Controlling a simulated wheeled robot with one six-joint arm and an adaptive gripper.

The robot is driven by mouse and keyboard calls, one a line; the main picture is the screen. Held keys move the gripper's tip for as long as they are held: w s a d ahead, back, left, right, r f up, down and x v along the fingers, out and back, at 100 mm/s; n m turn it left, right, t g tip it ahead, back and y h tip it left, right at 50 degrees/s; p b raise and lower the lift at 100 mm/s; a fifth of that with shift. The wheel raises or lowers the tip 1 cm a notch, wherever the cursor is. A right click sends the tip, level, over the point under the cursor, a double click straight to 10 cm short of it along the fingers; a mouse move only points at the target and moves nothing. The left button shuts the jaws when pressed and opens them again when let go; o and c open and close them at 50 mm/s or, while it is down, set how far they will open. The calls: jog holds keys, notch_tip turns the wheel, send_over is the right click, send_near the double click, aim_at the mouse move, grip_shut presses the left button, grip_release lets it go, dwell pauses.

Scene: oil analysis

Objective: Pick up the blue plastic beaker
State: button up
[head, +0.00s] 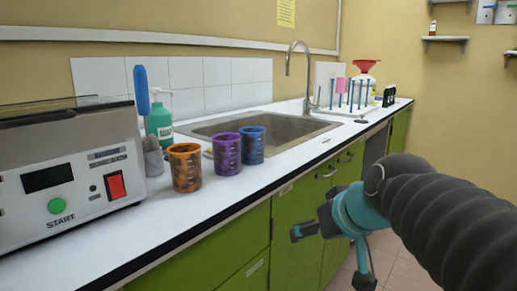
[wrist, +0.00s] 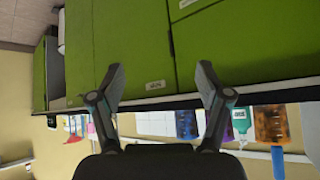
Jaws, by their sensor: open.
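The blue plastic beaker (head: 251,145) stands upright on the white counter, in front of the sink and at the right end of a row of beakers. In the wrist view, which is upside down, the blue beaker (wrist: 186,124) shows beside the right finger. The purple beaker (head: 226,154) is close to its left, and the orange beaker (head: 185,168) is farther left. My gripper (head: 303,231) is in front of the green cabinets, below counter height and apart from the beakers. In the wrist view my gripper (wrist: 160,80) has its fingers spread with nothing between them.
A grey machine (head: 70,165) with a red switch stands at the left. A green bottle (head: 160,122) and a blue-handled brush (head: 142,90) are behind the beakers. The sink (head: 285,132) and a rack (head: 350,102) are farther back. The counter's front edge lies between my gripper and the beakers.

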aim_at(253, 138)
jog(key=w+a+r+n+t+y, duration=0.2)
jog(key=w+a+r, duration=0.2)
jog(key=w+r, duration=0.4)
jog(key=w+a+r+n+t+y, duration=0.1)
jog(key=w+a+r+y, duration=0.15)
jog(key=w+r, duration=0.6)
jog(key=shift+n+t, duration=0.3)
jog(key=x, duration=0.7)
jog(key=p+x, duration=0.1)
jog(key=x, duration=0.6)
jog(key=shift+s+a+r, duration=0.1)
jog(key=shift+s+a, duration=0.1)
jog(key=shift+a, duration=0.15)
jog(key=c, duration=0.8)
